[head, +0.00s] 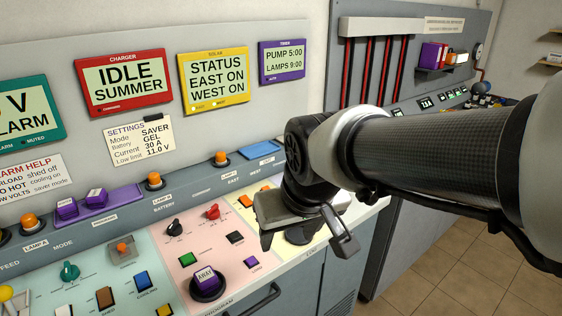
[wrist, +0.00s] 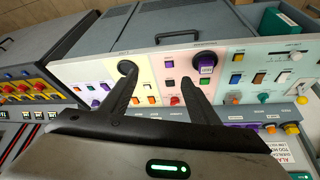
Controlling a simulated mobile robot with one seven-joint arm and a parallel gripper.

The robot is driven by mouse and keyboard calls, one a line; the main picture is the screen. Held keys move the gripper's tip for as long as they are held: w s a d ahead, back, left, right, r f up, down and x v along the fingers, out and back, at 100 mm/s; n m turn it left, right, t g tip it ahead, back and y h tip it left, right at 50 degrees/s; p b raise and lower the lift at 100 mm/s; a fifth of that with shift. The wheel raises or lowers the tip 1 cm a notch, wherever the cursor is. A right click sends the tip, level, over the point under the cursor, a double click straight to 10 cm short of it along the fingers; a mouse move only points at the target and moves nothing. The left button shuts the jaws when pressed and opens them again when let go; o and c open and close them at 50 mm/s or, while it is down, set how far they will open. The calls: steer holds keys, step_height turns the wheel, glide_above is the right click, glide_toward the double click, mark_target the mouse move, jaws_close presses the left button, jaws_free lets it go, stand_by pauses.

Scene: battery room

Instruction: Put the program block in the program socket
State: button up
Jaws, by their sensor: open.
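The block (wrist: 206,69) and socket (wrist: 207,56) also show in the wrist view, just right of the right finger. Two more purple blocks, one on the left (head: 67,207) and one on the right (head: 96,197), stand on a purple pad (head: 110,213) on the ledge. My gripper (head: 308,236) is open and empty, over the yellow panel to the right of the socket. Its spread fingers (wrist: 158,80) show in the wrist view.
Orange lamps (head: 154,181) line the ledge behind. Knobs, such as a red one (head: 212,212), and switches stand on the panel around the socket. A second black round part (head: 299,236) lies below my gripper. A blue pad (head: 262,149) on the ledge is bare.

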steer(key=s+d+r+m+h, duration=0.1)
steer(key=s+d+r+m, duration=0.1)
steer(key=s+d, duration=0.6)
steer(key=shift+d+r+m+t, duration=0.15)
steer(key=shift+r+m+t, duration=0.15)
steer(key=shift+m, duration=0.1)
steer(key=shift+s, duration=0.1)
